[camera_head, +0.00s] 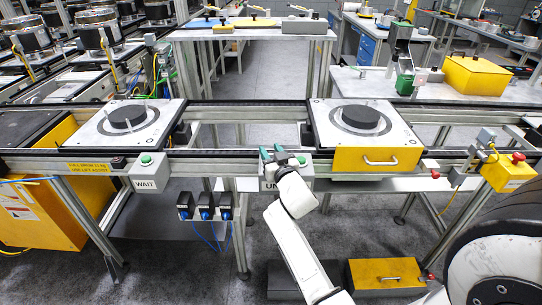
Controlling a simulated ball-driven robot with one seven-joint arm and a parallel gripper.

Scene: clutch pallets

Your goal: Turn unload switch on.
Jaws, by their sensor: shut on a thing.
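The unload switch box (268,184) is a pale grey box on the front rail of the conveyor, near the middle of the view. Only the letters "UN" of its label show; my wrist covers the rest. My gripper (272,153) is at the top of this box, with its two teal-green fingertips close together. It is shut on the unload switch, whose knob is mostly hidden by the fingers and wrist. I cannot tell which way the knob is turned.
A similar "WAIT" box (146,184) with a green button is to the left. Pallets with black discs sit on the conveyor at left (158,132) and right (320,125). A yellow handled box (378,159) is at the right pallet's front. A red button (435,174) is farther right.

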